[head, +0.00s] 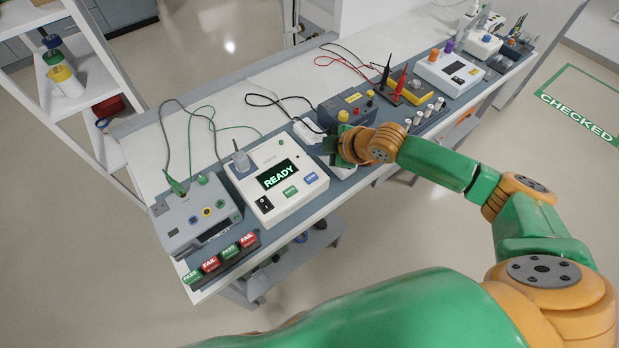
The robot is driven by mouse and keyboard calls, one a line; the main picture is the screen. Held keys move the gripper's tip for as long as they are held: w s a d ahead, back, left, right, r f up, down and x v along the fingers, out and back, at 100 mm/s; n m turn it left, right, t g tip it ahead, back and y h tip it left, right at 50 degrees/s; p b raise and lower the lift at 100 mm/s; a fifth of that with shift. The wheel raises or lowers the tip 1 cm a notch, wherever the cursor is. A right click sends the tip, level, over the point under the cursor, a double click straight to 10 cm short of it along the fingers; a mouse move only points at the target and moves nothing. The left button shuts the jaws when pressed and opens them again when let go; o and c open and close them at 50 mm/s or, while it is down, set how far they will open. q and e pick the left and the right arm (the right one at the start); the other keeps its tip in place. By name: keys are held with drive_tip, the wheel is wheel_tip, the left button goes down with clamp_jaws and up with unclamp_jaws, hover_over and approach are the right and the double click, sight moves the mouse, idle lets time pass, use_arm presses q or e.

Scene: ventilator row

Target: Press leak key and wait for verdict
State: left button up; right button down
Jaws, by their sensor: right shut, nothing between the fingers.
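A white tester (275,205) stands on the bench with its display (279,175) lit and reading READY. Below the display are a green key (291,190) and a blue key (311,178); their lettering is too small to read surely. A black rocker switch (265,204) sits at its front left. My right gripper (332,147) is shut and empty, to the right of the tester and apart from both keys. My right arm partly hides the bench there. My left gripper is not in view.
A grey unit (195,220) with a green clip stands left of the tester. Several green PASS and red FAIL tags (228,253) lie in front of it. A dark blue unit (345,108), probes and a white device (450,72) stand farther right. Cables cross the back.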

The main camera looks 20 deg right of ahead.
sight(315, 179)
wheel_tip(315, 179, down, 9)
drive_tip(key=b, duration=0.8)
drive_tip(key=shift+w+d+r, duration=0.1)
drive_tip(key=shift+w+r, duration=0.05)
drive_tip(key=shift+r, duration=0.05)
drive_tip(key=shift+f, duration=0.2)
idle(1.5)
drive_tip(key=shift+f, duration=0.4)
drive_tip(key=shift+f+b, duration=0.35)
drive_tip(key=shift+b, duration=0.05)
idle(0.3)
drive_tip(key=shift+r, duration=0.1)
drive_tip(key=shift+r+p, duration=0.65)
drive_tip(key=shift+p, duration=0.25)
